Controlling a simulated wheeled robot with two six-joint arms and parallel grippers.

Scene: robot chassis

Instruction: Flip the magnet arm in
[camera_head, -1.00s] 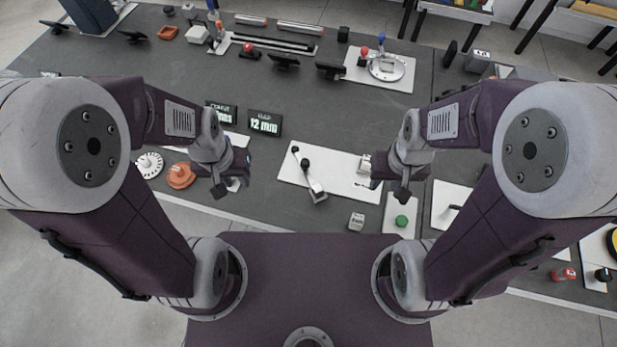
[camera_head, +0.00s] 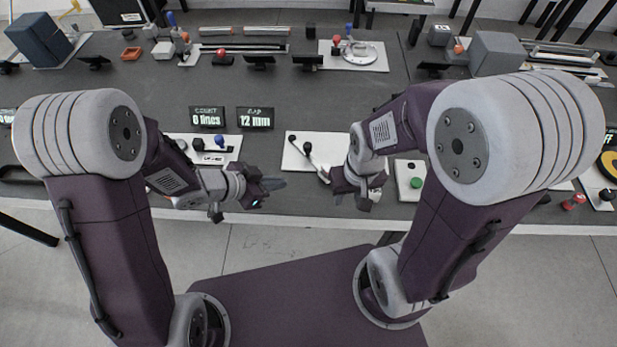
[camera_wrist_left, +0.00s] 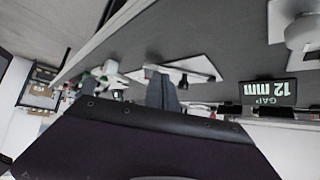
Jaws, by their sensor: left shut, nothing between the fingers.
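The magnet arm (camera_head: 307,148), a thin bar with a dark end knob, lies over a white plate (camera_head: 292,160) near the table's front edge. A second dark knob (camera_head: 291,138) shows at the plate's back left. My right gripper (camera_head: 335,181) covers the plate's front right part and the bar's near end; its fingers are not clear. My left gripper (camera_head: 276,184) is shut and empty, left of and in front of the plate, pointing right. In the left wrist view its fingers (camera_wrist_left: 161,92) overlap the white plate (camera_wrist_left: 172,72), apparently in front of it.
A "12 mm" display (camera_head: 255,117) and a "0 lines" display (camera_head: 207,117) stand behind the plate. A white plate with blue and black knobs (camera_head: 219,142) lies left, and a green-button box (camera_head: 416,181) right.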

